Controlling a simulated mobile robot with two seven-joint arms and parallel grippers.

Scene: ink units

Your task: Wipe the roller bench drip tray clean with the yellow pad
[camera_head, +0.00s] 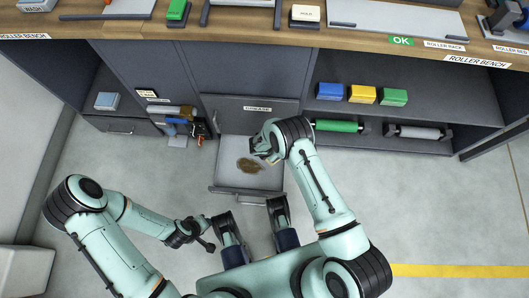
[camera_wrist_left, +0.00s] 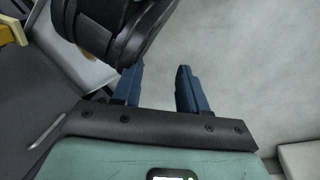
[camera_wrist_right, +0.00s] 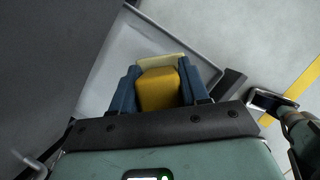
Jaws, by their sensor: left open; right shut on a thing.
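The drip tray (camera_head: 230,178) is a pulled-out, light grey drawer under the roller bench, with a brown stain (camera_head: 249,165) on its floor. My right gripper (camera_head: 264,150) is over the right part of the tray, beside the stain. It is shut on the yellow pad (camera_wrist_right: 158,90), which shows between its blue fingers in the right wrist view, with the tray (camera_wrist_right: 122,60) behind it. Whether the pad touches the tray floor is unclear. My left gripper (camera_head: 207,231) is low, in front of the tray and left of centre. Its fingers (camera_wrist_left: 160,85) are apart and empty over the floor.
The wooden bench top (camera_head: 350,40) runs along the back. Blue, yellow and green blocks (camera_head: 362,94) sit on the right shelf above a green roller (camera_head: 337,126). Tools (camera_head: 190,124) hang left of the tray. The floor right of the tray is clear.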

